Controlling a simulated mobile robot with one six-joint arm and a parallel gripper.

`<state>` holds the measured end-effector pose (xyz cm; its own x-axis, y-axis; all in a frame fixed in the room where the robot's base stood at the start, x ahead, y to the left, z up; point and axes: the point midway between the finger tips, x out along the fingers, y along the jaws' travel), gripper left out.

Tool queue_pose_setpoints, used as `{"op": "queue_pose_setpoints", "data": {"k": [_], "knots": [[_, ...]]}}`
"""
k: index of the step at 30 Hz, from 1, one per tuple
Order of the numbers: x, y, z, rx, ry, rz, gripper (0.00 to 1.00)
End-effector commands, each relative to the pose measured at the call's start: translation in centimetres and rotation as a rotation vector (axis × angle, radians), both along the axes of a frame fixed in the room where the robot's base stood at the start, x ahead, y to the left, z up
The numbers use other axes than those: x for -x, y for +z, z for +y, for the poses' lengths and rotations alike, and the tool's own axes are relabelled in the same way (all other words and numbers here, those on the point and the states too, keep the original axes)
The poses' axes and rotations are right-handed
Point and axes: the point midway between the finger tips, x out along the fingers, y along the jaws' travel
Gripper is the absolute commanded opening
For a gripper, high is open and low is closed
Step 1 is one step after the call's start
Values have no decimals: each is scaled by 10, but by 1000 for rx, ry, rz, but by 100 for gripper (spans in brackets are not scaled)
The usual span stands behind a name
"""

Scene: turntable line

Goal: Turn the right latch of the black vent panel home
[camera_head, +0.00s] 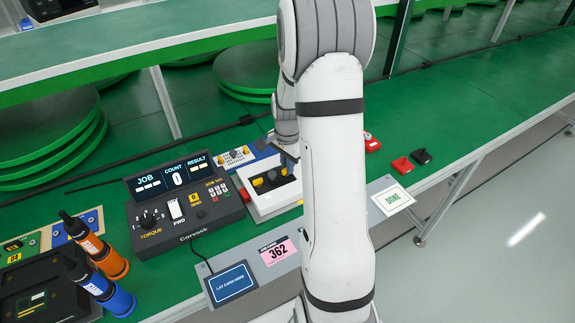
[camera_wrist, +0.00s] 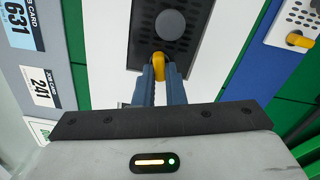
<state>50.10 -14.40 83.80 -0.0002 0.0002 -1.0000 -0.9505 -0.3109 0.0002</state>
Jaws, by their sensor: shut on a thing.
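The black vent panel (camera_wrist: 197,22) lies in a white frame and runs off the top of the wrist view, with a round dark disc on it. A yellow latch (camera_wrist: 158,62) at the panel's near end is between my gripper's (camera_wrist: 159,74) two blue-grey fingers, which are shut on it. The latch's lower part is hidden by the fingers. In the head view the panel (camera_head: 268,187) sits in its white frame (camera_head: 278,209), with yellow latch parts on it; my arm covers its right side and my gripper.
Left of the frame stands a torque console (camera_head: 185,205). Behind it a white perforated panel (camera_head: 235,157) with a yellow latch lies on blue; it shows at right in the wrist view (camera_wrist: 292,22). Red and black pieces (camera_head: 402,165) lie to the right.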

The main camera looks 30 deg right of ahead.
Motion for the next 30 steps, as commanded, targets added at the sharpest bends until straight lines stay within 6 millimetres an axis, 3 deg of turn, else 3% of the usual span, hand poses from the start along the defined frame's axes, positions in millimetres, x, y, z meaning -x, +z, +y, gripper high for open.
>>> {"op": "queue_pose_setpoints", "data": {"k": [12, 30], "knots": [[1, 0, 0, 0, -210, 0, 0], [1, 0, 0, 0, -245, -1, 0]]}}
